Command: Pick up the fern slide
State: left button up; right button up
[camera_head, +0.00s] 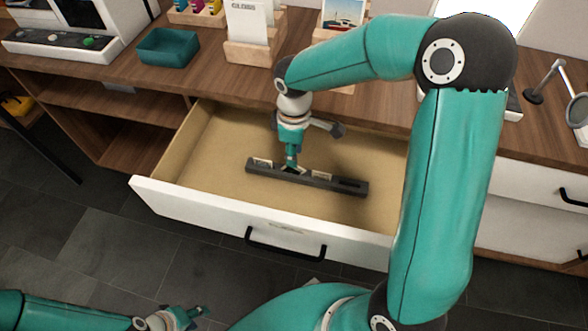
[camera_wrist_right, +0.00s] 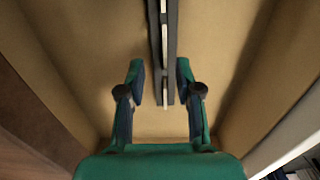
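A long dark slide holder (camera_head: 345,186) lies in the open drawer, with several small pale slides standing in it. I cannot tell which is the fern slide; their pictures are too small to read. My right gripper (camera_head: 292,167) points down over the holder, left of its middle. In the wrist view the right gripper (camera_wrist_right: 159,85) is open, its two fingers on either side of the dark holder (camera_wrist_right: 172,60). No slide is clearly held between them. My left gripper (camera_head: 193,318) is low at the left, outside the drawer, and looks open and empty.
The white-fronted drawer (camera_head: 190,207) is pulled out, and its tan floor is otherwise bare. The wooden counter (camera_head: 220,83) above carries a teal tray (camera_head: 168,47), wooden card stands (camera_head: 250,52) and a small round mirror (camera_head: 578,110). My right arm hides the drawer's right side.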

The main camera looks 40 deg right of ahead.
aim_at(293, 170)
jog(key=shift+s+a+f+b, duration=0.1)
jog(key=shift+f+b, duration=0.2)
jog(key=shift+f, duration=1.05)
jog(key=shift+s+a+f+b, duration=0.1)
jog(key=shift+f+b, duration=0.2)
jog(key=shift+f, duration=1.05)
grip_shut()
